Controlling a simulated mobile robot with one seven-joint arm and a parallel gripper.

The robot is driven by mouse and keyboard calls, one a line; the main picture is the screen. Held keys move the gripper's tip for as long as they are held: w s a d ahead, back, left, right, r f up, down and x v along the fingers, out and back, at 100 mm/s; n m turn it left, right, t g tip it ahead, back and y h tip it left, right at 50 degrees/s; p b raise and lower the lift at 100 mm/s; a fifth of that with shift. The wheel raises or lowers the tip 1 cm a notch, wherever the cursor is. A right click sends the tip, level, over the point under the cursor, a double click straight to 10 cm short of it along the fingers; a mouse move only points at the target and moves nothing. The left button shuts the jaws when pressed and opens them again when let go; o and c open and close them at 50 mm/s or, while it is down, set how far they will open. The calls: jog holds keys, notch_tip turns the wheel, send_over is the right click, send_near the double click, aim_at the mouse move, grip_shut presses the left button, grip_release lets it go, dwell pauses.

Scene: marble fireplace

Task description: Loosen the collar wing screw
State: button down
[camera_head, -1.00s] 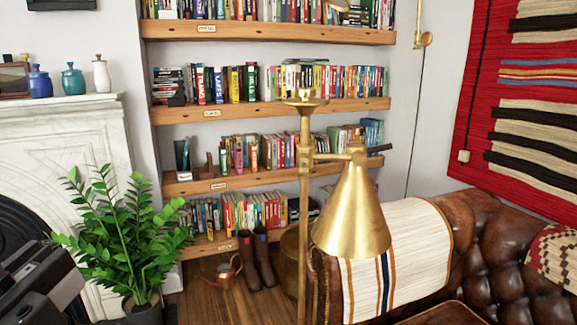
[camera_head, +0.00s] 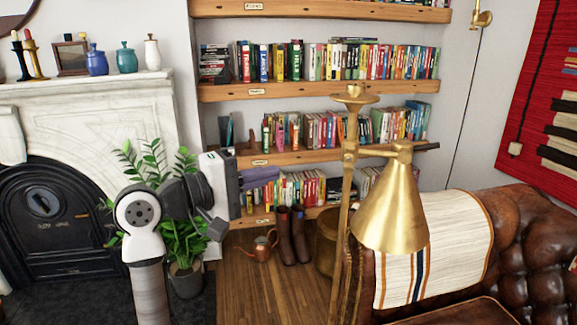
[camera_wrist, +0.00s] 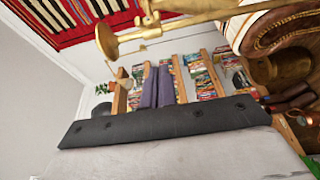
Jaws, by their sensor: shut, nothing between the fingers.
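The brass floor lamp has a conical shade (camera_head: 392,215) and an upright pole (camera_head: 341,230) with a round cap on top. The brass collar (camera_head: 350,150) joins the side arm to the pole just below the cap. I cannot make out the wing screw itself. My gripper (camera_head: 276,178) is shut and empty, left of the pole and slightly below the collar, not touching the lamp. In the wrist view, the shut purple fingers (camera_wrist: 159,70) point at the shelves. There the lamp's round cap (camera_wrist: 106,42) and tilted pole (camera_wrist: 200,18) cross the top.
A leather sofa (camera_head: 520,240) with a striped throw stands right of the lamp. Bookshelves (camera_head: 320,88) line the wall behind. A potted plant (camera_head: 186,270) and marble fireplace (camera_head: 110,120) are at the left. Boots (camera_head: 292,235) and a copper watering can (camera_head: 260,248) stand on the wooden floor.

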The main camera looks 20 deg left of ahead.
aim_at(349, 158)
jog(key=p+x, duration=0.1)
jog(key=x, duration=0.2)
jog(key=s+d+p+x, duration=0.1)
jog(key=p+x, duration=0.1)
jog(key=x, duration=0.2)
jog(key=p+x, duration=0.1)
jog(key=x, duration=0.2)
jog(key=shift+d+r+p, duration=0.15)
jog(key=shift+d+p, duration=0.2)
jog(key=shift+d, duration=0.75)
jog(key=shift+a+f+b, duration=0.1)
jog(key=shift+f+b, duration=0.25)
jog(key=shift+b, duration=0.1)
